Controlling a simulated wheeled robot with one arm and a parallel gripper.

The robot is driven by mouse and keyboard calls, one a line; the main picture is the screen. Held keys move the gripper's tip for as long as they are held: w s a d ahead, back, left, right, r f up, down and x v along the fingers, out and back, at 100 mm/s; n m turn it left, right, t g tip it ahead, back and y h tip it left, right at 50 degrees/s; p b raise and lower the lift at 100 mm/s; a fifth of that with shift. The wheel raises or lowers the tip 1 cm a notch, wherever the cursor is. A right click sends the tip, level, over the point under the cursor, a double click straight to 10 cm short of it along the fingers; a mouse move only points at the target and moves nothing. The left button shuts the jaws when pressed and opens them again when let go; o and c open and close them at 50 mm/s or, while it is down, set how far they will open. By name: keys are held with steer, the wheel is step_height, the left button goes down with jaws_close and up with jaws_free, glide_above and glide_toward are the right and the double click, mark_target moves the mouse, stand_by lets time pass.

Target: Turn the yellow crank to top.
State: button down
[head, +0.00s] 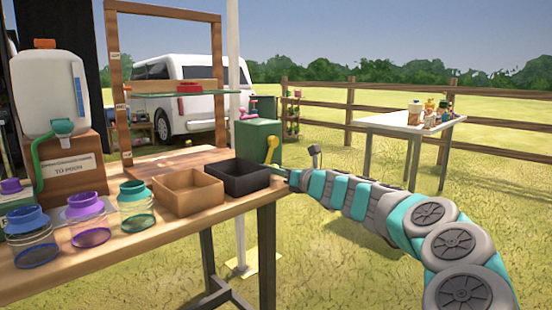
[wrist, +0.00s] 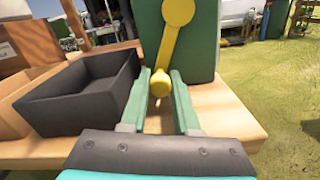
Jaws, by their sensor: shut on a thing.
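The yellow crank (head: 272,149) is on the face of a green box (head: 257,141) at the right end of the wooden table. In the wrist view the crank (wrist: 170,45) hangs down and slightly left from its round hub, with its knob at the bottom. My gripper (wrist: 160,84) has its two green fingers on either side of the knob and is shut on it. In the head view my gripper (head: 284,173) reaches in from the right at the table's corner, and the crank's lower end is hard to make out.
A black tray (wrist: 88,88) stands close left of my fingers, with a tan tray (head: 187,190) beside it. Jars with blue and purple lids and a water jug (head: 50,90) are further left. Open grass lies right of the table.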

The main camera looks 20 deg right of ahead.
steer(key=shift+a+r, duration=0.1)
steer(key=shift+r, duration=0.05)
steer(key=c, duration=0.7)
jaws_free()
steer(key=shift+o, duration=0.2)
steer(key=shift+s, duration=0.1)
steer(key=v, duration=0.7)
steer(key=shift+s, duration=0.35)
steer(key=shift+c, duration=0.2)
